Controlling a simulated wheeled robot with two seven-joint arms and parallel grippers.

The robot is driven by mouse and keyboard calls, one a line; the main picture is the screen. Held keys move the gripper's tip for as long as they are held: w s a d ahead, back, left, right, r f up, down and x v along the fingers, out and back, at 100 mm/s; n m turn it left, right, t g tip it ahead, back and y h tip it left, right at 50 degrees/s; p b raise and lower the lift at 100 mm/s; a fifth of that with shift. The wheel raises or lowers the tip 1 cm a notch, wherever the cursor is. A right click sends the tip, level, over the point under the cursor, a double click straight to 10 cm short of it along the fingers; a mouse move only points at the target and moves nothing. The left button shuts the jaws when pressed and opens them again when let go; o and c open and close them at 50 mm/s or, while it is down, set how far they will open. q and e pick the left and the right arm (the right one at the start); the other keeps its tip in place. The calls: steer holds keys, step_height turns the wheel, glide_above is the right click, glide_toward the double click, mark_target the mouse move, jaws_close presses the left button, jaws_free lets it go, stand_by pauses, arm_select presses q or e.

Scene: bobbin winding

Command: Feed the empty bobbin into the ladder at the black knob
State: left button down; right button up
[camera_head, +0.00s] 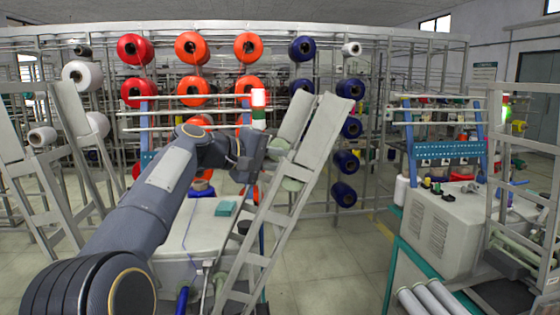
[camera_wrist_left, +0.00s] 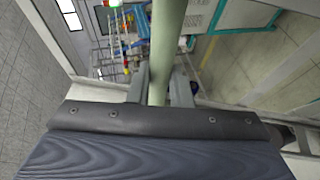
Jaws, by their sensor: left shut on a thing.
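My left gripper (camera_wrist_left: 160,88) is shut on a pale green empty bobbin (camera_wrist_left: 168,45), a long tube running up out of the left wrist view between the two fingers. In the head view my left arm reaches from the lower left to the grey slanted ladder (camera_head: 264,222); the gripper (camera_head: 268,163) is at its upper part. A pale green end (camera_head: 292,172) shows between the ladder's rails; I cannot tell whether it is the held bobbin or touches the ladder. A small black part (camera_head: 243,228) is beside the ladder; I cannot tell whether it is the black knob. My right gripper is not in view.
A second slanted ladder (camera_head: 75,150) stands on the left. A light machine top (camera_head: 190,235) lies under my arm, with a teal box (camera_head: 226,208). A rack of red, orange and blue spools fills the back. Another machine (camera_head: 440,225) stands right, across open floor (camera_head: 345,260).

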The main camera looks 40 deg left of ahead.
arm_select(q)
steer(key=c, duration=0.9)
jaws_free()
steer(key=shift+r, duration=0.1)
steer(key=shift+s+a+r+p, duration=0.15)
steer(key=shift+s+r+p, duration=1)
steer(key=shift+r, duration=0.4)
steer(key=shift+s+a+r+p, duration=0.1)
steer(key=shift+s+r+p, duration=0.85)
steer(key=shift+s+r, duration=0.5)
